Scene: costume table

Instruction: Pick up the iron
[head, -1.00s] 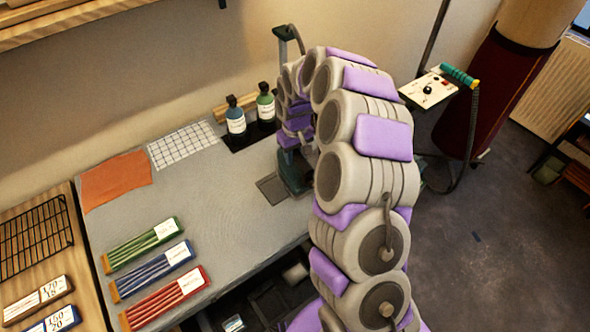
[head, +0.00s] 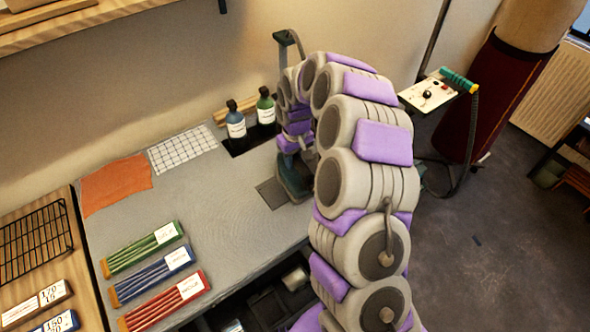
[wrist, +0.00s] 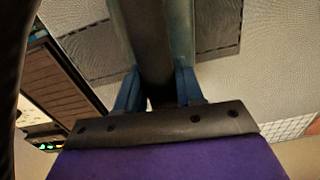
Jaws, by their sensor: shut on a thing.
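The iron (head: 293,184) is a dark teal-green shape at the right end of the grey work table, just right of a dark square pad. My arm hides part of it in the head view. My gripper (head: 293,146) points down over the iron, with its blue fingers at the iron's top. In the wrist view the iron's dark handle (wrist: 150,40) runs between the two blue fingers of my gripper (wrist: 158,90), which are shut on it. I cannot tell whether the iron's base touches the table.
The square pad (head: 272,193) lies beside the iron. Two bottles (head: 236,122) stand behind it near the wall. A checked cloth (head: 183,147), an orange cloth (head: 115,182) and labelled bundles (head: 150,275) lie leftward. A control box (head: 428,91) stands right of my arm.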

